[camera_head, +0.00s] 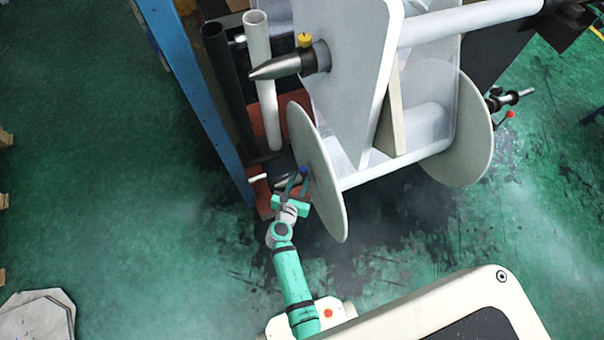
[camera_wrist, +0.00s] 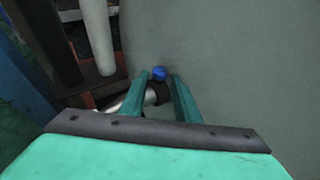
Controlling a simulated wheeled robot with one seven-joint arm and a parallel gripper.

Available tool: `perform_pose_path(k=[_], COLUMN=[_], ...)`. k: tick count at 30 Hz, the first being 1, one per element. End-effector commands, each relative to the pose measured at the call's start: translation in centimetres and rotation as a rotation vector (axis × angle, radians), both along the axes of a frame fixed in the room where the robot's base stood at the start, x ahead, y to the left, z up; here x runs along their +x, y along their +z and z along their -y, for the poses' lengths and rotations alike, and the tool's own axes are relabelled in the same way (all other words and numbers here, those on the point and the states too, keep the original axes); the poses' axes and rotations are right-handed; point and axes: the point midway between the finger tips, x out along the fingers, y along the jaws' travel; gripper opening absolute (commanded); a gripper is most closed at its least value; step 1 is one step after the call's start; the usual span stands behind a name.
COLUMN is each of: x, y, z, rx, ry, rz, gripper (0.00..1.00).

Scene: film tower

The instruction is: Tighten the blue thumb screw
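The blue thumb screw (camera_head: 304,171) sits on a dark collar beside the lower left reel disc. It also shows in the wrist view (camera_wrist: 159,73), on top of the dark collar (camera_wrist: 157,93) around a pale metal shaft end. My gripper (camera_head: 297,180) is at the collar, its green fingers pointing toward the screw. In the wrist view my gripper (camera_wrist: 160,82) has its two fingers apart, one on each side of the screw, with gaps between. Nothing is held. The shaft is partly hidden behind the left finger.
The large grey disc (camera_head: 316,170) stands right beside my gripper. A blue post (camera_head: 197,95), a black roller (camera_head: 229,90) and a white roller (camera_head: 261,80) stand to the left. A yellow thumb screw (camera_head: 304,40) sits on the upper spindle.

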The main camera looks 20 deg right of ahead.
Motion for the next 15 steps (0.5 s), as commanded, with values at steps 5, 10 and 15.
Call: perform_pose_path(k=[5,10,15], x=[1.7,2.4,2.5], y=[-0.8,-1.2,-1.3], z=[1.2,1.7,1.8], rx=[0.0,0.0,0.001], ry=[0.0,0.0,0.001], rz=[0.001,0.0,0.001], gripper=[0.29,0.29,0.29])
